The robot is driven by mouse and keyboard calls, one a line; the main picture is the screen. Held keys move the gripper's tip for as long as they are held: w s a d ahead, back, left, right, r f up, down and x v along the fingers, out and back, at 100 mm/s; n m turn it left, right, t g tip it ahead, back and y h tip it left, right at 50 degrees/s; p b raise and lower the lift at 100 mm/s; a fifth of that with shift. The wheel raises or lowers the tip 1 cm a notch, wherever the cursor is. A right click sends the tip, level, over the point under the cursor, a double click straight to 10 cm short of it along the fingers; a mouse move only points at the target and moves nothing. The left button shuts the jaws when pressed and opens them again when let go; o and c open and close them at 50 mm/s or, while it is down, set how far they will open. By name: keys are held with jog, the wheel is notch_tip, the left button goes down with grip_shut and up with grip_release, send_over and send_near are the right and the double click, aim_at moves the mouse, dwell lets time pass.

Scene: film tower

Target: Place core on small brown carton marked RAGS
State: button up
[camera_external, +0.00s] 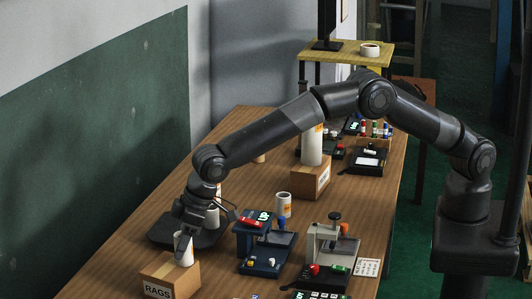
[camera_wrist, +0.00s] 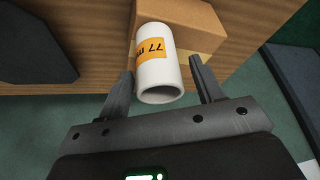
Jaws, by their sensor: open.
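The core is a white hollow tube with an orange label, seen in the wrist view (camera_wrist: 157,70) and in the external view (camera_external: 183,248). It stands on the small brown carton marked RAGS (camera_external: 170,276), which also shows in the wrist view (camera_wrist: 205,22). My gripper (camera_external: 187,238) is above the carton with its fingers around the upper end of the core. In the wrist view my gripper (camera_wrist: 167,85) is open, with a finger on each side of the core and gaps visible.
A dark tray (camera_external: 165,237) lies behind the carton. A blue device (camera_external: 265,255) and a grey device (camera_external: 328,245) stand to the right. Another white core (camera_external: 283,205) and a larger carton with a tall white roll (camera_external: 311,146) stand farther back.

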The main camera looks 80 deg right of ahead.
jog(key=v, duration=1.1)
jog(key=shift+s+r, duration=0.25)
jog(key=shift+r, duration=0.05)
jog(key=shift+d+r, duration=0.1)
jog(key=s+d+r+m, duration=0.1)
jog(key=s+d+r, duration=0.45)
jog(key=d, duration=0.45)
jog(key=s+d+r+m, duration=0.1)
jog(key=s+d+r, duration=0.4)
jog(key=d, duration=0.5)
jog(key=s+d+r, duration=0.3)
jog(key=d+r, duration=0.3)
jog(key=d, duration=0.4)
jog(key=s+d+f, duration=0.2)
jog(key=s+d, duration=0.3)
jog(key=s, duration=0.3)
jog(key=s+d+f+m+t+h, duration=0.1)
jog(key=s+d, duration=0.4)
jog(key=s, duration=0.4)
jog(key=s+d+f+m, duration=0.1)
jog(key=s+d+f, duration=0.1)
jog(key=s+d, duration=0.3)
jog(key=s, duration=0.4)
jog(key=shift+d+f+t+h, duration=0.15)
jog(key=shift+f+t+h, duration=0.15)
jog(key=shift+h, duration=0.1)
